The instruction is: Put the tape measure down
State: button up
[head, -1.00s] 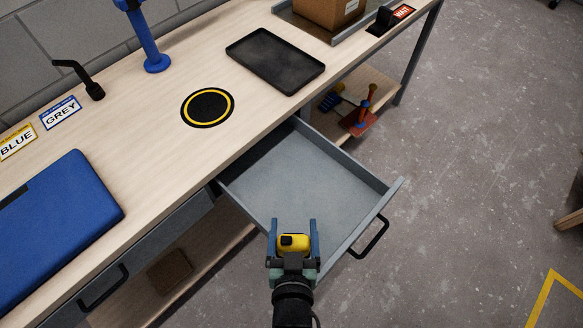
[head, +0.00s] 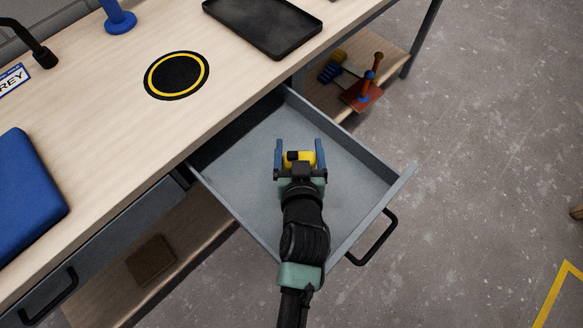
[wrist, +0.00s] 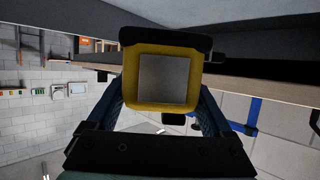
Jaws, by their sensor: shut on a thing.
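The yellow and black tape measure (head: 299,159) is between the blue fingers of my gripper (head: 300,155), which is shut on it. In the head view they are over the open grey drawer (head: 345,200). I cannot tell whether the tape measure touches the drawer floor. In the wrist view the tape measure (wrist: 165,80) fills the middle, with a grey square on its yellow face, and the two fingers (wrist: 163,105) flank it. My arm hides part of the drawer's front. The drawer floor that shows is empty.
The workbench top (head: 110,130) carries a round black mat with a yellow ring (head: 177,75), a black tray (head: 262,25) and a blue case (head: 28,195). A lower shelf (head: 385,60) holds several coloured pieces. The drawer has a black handle (head: 378,240).

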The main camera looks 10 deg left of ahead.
jog(key=shift+w+f+b, duration=0.1)
jog(key=shift+f+b, duration=0.7)
jog(key=shift+f, duration=2.65)
jog(key=shift+f, duration=0.25)
jog(key=o, duration=1.5)
